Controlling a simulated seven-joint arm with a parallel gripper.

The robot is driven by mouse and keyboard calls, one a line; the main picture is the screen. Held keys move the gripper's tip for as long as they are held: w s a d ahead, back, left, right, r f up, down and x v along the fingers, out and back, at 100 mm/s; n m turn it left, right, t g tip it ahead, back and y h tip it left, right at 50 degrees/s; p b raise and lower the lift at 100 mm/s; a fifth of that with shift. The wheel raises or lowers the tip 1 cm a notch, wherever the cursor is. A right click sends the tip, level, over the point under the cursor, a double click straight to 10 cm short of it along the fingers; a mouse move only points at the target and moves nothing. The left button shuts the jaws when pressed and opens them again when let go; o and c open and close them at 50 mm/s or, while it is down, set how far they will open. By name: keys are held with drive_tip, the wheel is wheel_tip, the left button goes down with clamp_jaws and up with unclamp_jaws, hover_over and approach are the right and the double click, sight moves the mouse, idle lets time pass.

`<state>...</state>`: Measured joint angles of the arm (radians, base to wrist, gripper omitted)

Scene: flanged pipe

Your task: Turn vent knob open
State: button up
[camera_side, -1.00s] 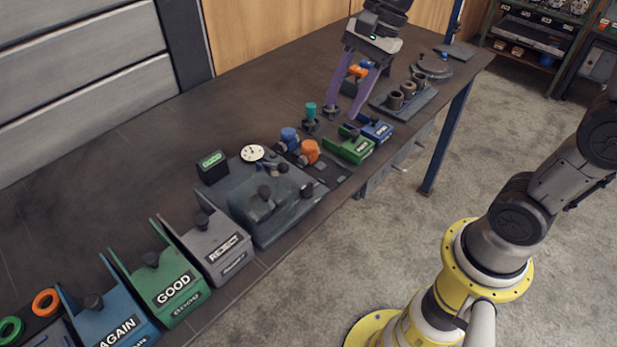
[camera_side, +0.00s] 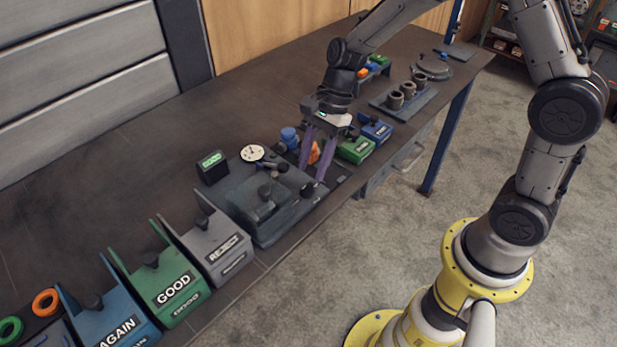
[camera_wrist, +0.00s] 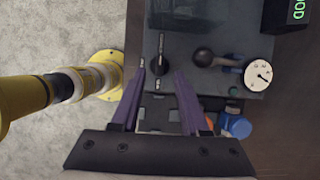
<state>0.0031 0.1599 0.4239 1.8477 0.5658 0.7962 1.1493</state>
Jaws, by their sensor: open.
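A black bar-shaped knob (camera_wrist: 161,66) sits on the dark test-station plate (camera_wrist: 205,22) in the wrist view, with small pale marks around it. It looks like the vent knob, but its label is too small to read. In the side view the black knob (camera_side: 307,189) shows at the plate's right end, just by a fingertip. My gripper (camera_side: 311,175) points down with its purple fingers apart and empty. In the wrist view the gripper (camera_wrist: 161,76) has its fingertips on either side of the knob's near end. I cannot tell whether they touch it.
A white dial gauge (camera_wrist: 259,76) and a ball-ended lever (camera_wrist: 205,57) stand right of the knob. A blue cap (camera_side: 289,136) and an orange cap (camera_side: 314,153) are close to the fingers. A clear cover (camera_side: 262,203) is left of them. Green (camera_side: 356,149) and blue (camera_side: 377,129) boxes stand right.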

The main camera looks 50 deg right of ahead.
sight(307, 185)
drive_tip(key=shift+x, duration=2)
drive_tip(key=shift+c, duration=0.2)
clamp_jaws()
